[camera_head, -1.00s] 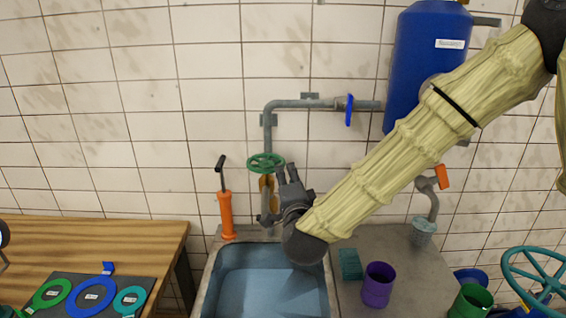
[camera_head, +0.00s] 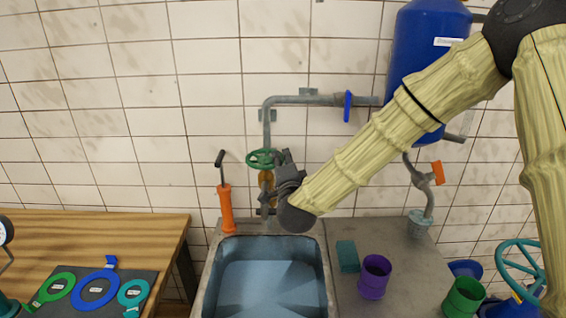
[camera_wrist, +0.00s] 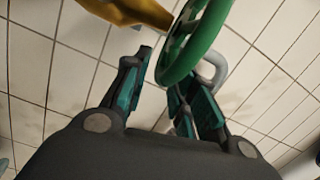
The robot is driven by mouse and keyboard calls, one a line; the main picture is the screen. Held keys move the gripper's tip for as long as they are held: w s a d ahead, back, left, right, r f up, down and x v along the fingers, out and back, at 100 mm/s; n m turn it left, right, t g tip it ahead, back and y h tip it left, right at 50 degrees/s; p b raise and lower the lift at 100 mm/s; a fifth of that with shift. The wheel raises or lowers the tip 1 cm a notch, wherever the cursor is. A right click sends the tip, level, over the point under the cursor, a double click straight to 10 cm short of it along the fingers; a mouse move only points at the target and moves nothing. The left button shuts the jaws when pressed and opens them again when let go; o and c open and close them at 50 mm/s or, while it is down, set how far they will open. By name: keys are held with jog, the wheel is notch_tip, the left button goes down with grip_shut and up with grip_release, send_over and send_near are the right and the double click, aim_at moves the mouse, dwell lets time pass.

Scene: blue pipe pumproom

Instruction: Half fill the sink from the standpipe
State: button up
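A green handwheel (camera_head: 261,158) sits on the grey standpipe (camera_head: 267,128) above the sink's back edge. A brass-yellow part (camera_head: 266,180) shows below the wheel. The sink (camera_head: 315,252) has a blue-grey inside; I cannot tell whether it holds water. My gripper (camera_head: 284,158) is just right of the wheel, fingers pointing up. In the wrist view the wheel's rim (camera_wrist: 168,72) reaches between the spread fingers of my gripper (camera_wrist: 163,78), with a gap showing on the left. The yellow part (camera_wrist: 130,10) is at the top there. My wrist hides part of the pipe's lower end.
An orange hand pump (camera_head: 226,208) stands left of the pipe. A teal block (camera_head: 347,256) and purple cup (camera_head: 374,278) sit right of the sink. An orange-handled tap (camera_head: 437,173) and blue tank (camera_head: 418,60) are at right. A wooden bench (camera_head: 140,232) is at left.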

grip_shut()
jog(key=shift+f, duration=0.15)
jog(key=shift+w+d+f+n+y+b, duration=0.1)
jog(key=shift+w+f+n+y+b, duration=0.15)
jog(key=shift+n+y+b, duration=0.6)
jog(key=shift+w+n+g+y+b, duration=0.35)
jog(key=shift+n+g+y+b, duration=0.25)
jog(key=shift+y+b, duration=0.45)
jog(key=shift+w+n+g+y+b, duration=0.3)
jog(key=shift+n+g+y+b, duration=0.3)
jog(key=shift+y+b, duration=0.45)
jog(key=shift+o, duration=0.9)
grip_release()
jog(key=shift+o, duration=1)
jog(key=shift+d, duration=0.1)
jog(key=shift+r, duration=0.2)
